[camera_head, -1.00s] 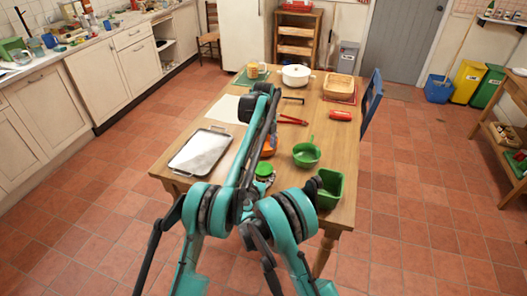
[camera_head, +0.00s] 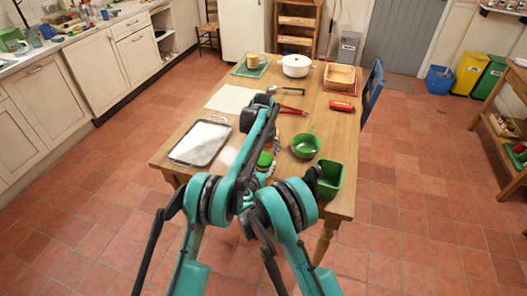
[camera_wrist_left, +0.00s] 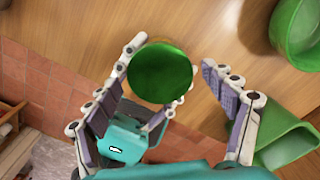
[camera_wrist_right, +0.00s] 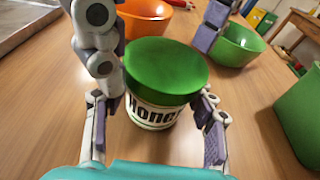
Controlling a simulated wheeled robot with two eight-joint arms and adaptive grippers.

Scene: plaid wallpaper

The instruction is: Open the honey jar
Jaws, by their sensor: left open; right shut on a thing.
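The honey jar, with a green lid and a "Honey" label, stands upright on the table. In the right wrist view its label (camera_wrist_right: 152,113) shows below the lid (camera_wrist_right: 166,68). My right gripper (camera_wrist_right: 157,128) is shut on the jar's body, one finger on each side. My left gripper (camera_wrist_left: 172,62) is open above the jar, its fingers on either side of the green lid (camera_wrist_left: 160,73), with a gap on the right. In the head view only a bit of the lid (camera_head: 264,160) shows beside my arms; both grippers are mostly hidden there.
A green bowl (camera_head: 305,146) and a green square container (camera_head: 331,178) stand right of the jar. An orange bowl (camera_wrist_right: 144,17) is behind it. A metal tray (camera_head: 200,143) lies left. A white pot (camera_head: 296,66) and a basket (camera_head: 340,77) stand at the far end.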

